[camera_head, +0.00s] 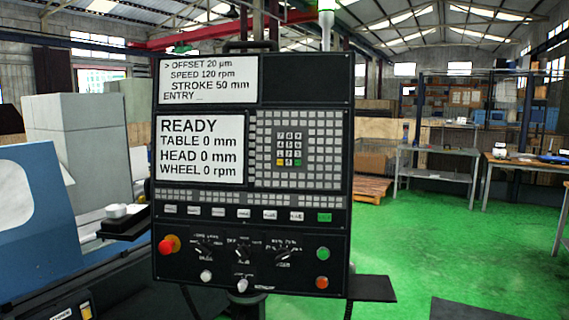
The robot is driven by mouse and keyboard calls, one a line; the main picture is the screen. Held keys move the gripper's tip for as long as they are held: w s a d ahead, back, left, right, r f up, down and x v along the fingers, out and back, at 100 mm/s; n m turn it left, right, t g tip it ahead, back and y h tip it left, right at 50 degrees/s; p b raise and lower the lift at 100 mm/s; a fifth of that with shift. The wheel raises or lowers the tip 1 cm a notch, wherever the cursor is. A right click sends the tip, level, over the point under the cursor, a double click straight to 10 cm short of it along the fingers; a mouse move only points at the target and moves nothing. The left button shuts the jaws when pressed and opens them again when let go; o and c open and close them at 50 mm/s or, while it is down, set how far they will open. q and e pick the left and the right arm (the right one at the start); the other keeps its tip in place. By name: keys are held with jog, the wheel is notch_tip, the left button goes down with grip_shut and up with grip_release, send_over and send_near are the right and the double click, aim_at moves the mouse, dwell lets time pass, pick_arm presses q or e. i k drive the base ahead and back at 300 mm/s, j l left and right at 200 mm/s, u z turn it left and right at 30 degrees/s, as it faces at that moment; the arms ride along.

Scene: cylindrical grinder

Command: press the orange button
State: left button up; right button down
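The orange button (322,282) is a small round button at the lower right of the black control panel (345,230), just below a round green button (323,254). Nothing covers it. The panel stands upright and faces me, with its upper screen (208,80) showing offset, speed and stroke lines and its lower screen (201,149) reading READY. Neither of my grippers is in the head view.
A red knob on a yellow base (167,245) sits at the panel's lower left. A small dark shelf (372,289) juts out at the lower right. The blue machine (35,220) stands left. Green floor (430,250) is open to the right, with workbenches (440,155) beyond.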

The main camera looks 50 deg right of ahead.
aim_at(321, 283)
jog(key=z, duration=1.3)
